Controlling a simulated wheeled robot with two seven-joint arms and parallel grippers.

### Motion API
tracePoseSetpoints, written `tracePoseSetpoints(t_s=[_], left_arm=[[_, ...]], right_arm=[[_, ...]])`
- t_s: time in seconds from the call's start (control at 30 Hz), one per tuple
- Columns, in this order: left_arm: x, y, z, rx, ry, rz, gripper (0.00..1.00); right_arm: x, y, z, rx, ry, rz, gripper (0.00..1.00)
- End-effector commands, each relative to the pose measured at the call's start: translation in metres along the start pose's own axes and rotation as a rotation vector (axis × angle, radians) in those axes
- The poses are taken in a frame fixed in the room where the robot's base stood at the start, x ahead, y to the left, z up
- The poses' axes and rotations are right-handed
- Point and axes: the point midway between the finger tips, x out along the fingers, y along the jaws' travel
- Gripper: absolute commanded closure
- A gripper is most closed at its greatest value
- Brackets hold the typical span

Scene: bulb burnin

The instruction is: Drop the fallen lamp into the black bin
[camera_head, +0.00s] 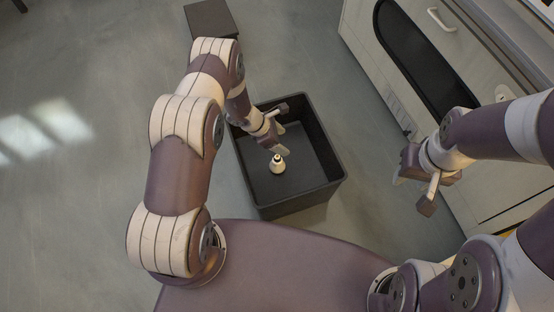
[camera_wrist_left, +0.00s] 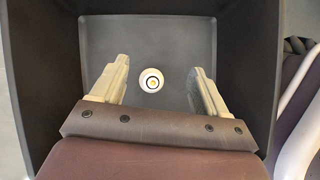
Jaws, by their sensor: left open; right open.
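The lamp (camera_head: 278,163) is a small white bulb with a dark ring and a yellowish tip. It shows inside the black bin (camera_head: 327,148), over the bin's floor. In the left wrist view the lamp (camera_wrist_left: 151,80) appears between and beyond my fingers, apart from both, with the bin's walls (camera_wrist_left: 45,70) around it. I cannot tell for sure whether it rests on the floor or is still falling. My left gripper (camera_head: 282,128) is over the bin, open and empty. My right gripper (camera_head: 412,190) is open and empty, to the right of the bin, near the cabinet.
A dark box (camera_head: 210,18) stands on the floor behind the bin. A pale cabinet (camera_head: 440,60) with a dark recessed opening and a handle stands at the right. The grey floor (camera_head: 80,200) at the left is clear.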

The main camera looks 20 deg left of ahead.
Motion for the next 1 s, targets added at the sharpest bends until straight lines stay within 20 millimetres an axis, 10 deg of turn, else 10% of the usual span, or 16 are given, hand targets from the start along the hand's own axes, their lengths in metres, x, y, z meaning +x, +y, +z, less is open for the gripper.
tracePoseSetpoints(t_s=[0.43,1.0], left_arm=[[-0.110,0.001,0.003,-0.001,0.000,0.003,0.25],[-0.123,0.000,0.000,0.000,-0.001,0.001,0.25]], right_arm=[[-0.054,0.000,-0.006,0.000,0.000,0.000,0.57],[-0.057,0.000,-0.007,0.000,0.000,0.000,0.57]])
